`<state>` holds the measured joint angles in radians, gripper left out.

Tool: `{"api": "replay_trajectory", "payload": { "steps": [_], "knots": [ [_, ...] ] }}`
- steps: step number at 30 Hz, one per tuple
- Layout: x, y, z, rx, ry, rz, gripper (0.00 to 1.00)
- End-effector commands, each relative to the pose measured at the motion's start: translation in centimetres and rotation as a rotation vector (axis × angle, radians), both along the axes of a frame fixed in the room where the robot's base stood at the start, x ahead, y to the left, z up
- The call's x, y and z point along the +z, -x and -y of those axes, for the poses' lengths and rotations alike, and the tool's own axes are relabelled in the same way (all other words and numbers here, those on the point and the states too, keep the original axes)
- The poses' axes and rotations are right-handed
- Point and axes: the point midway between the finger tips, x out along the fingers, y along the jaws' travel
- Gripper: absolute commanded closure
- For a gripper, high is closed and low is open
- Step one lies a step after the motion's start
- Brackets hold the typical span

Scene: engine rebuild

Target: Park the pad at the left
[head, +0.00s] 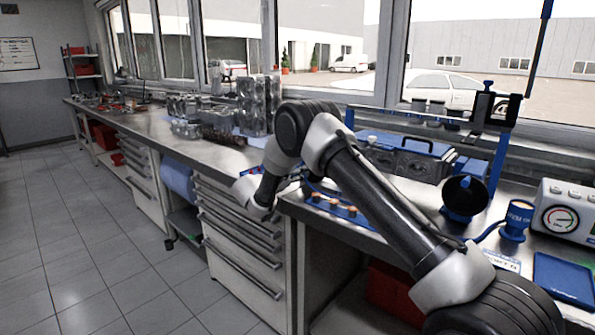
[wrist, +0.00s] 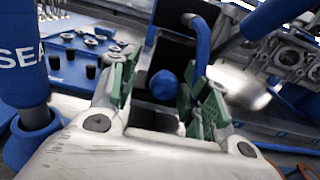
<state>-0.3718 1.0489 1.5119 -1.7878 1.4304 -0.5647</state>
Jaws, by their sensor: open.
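In the wrist view my gripper (wrist: 167,95) is open, its green-lined fingers spread on either side of a round blue knob (wrist: 163,86) in front of a dark block (wrist: 178,58). I cannot tell whether the fingers touch the knob. In the head view a black round part with a blue middle (head: 465,196) stands at the right of the bench; I cannot tell whether it is the pad. A blue frame (head: 500,150) with a black carriage (head: 514,107) rises behind it. My fingers cannot be made out in the head view, where my arm covers part of the bench.
A cylinder head (head: 408,165) lies under the frame and also shows at the wrist view's right (wrist: 292,55). A blue lettered post (wrist: 22,60) stands close at the wrist view's left. A gauge box (head: 565,212) and flat blue panel (head: 563,278) are at the bench's right.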

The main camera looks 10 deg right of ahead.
Motion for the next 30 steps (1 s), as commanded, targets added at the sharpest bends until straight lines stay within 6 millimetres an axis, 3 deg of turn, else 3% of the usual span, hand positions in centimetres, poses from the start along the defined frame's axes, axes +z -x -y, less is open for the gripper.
{"api": "replay_trajectory", "payload": {
  "steps": [12, 18, 30],
  "knots": [
    [0.0, 4.6, -6.7, 0.006, 0.000, 0.000, 0.53],
    [0.0, 6.4, -9.1, 0.004, -0.001, 0.001, 0.53],
    [0.0, 6.9, -9.7, 0.003, -0.001, 0.001, 0.53]
  ]
}}
